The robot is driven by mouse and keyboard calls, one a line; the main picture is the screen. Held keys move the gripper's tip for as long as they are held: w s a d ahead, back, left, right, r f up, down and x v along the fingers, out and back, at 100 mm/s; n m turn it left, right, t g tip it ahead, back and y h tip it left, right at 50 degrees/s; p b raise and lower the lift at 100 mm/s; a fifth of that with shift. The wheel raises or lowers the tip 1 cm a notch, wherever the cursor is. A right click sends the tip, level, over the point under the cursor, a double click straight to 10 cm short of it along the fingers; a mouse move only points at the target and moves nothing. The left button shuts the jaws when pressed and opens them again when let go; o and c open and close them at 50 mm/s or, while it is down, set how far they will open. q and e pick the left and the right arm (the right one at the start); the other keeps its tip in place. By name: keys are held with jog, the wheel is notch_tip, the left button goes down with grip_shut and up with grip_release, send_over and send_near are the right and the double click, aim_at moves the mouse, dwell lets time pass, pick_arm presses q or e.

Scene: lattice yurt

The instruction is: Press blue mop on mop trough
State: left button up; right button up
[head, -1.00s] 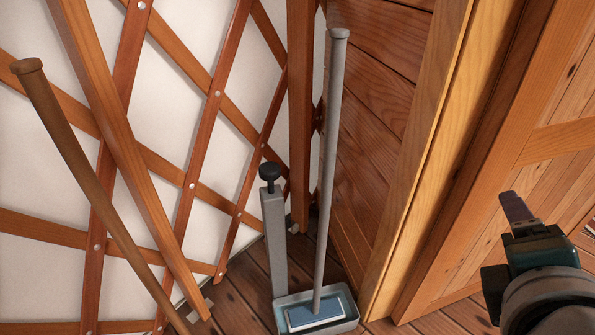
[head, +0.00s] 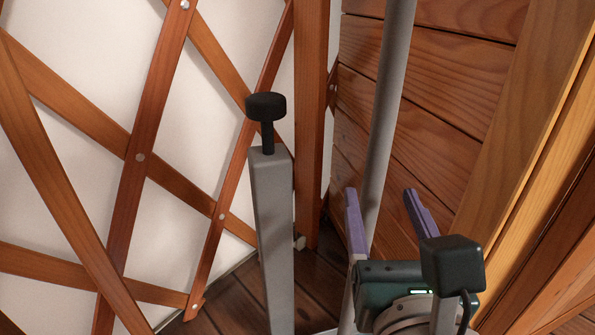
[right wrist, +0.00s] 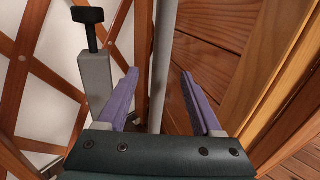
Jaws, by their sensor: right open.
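The grey pole of the mop (head: 391,90) stands nearly upright in the corner; it also shows in the right wrist view (right wrist: 165,40). My right gripper (head: 380,200) is open, its two purple fingers apart, one on each side of the pole as seen in both views. I cannot tell how deep the pole sits between them. The mop's blue head is out of view, below the frame and behind my gripper. The trough's grey post (head: 273,220) with a black knob (head: 266,106) on top stands left of my gripper. The trough basin is hardly visible. My left gripper is not in view.
A lattice wall (head: 125,210) with white lining closes off the left. Dark wooden planks (head: 430,130) stand close behind the pole, and a light wooden door frame (head: 530,150) is at the right. Little free room is left around my right gripper.

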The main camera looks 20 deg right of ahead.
jog(key=shift+w+d, duration=0.2)
jog(key=shift+w, duration=0.2)
jog(key=b+x, duration=0.2)
jog(key=x, duration=0.6)
jog(key=shift+w+d, duration=0.1)
jog(key=shift+d, duration=0.05)
grip_shut()
dwell(0.6)
dwell(1.1)
notch_tip(320, 180, up, 7)
jog(key=p, duration=0.7)
jog(key=shift+r, duration=0.2)
jog(key=shift+f, duration=0.1)
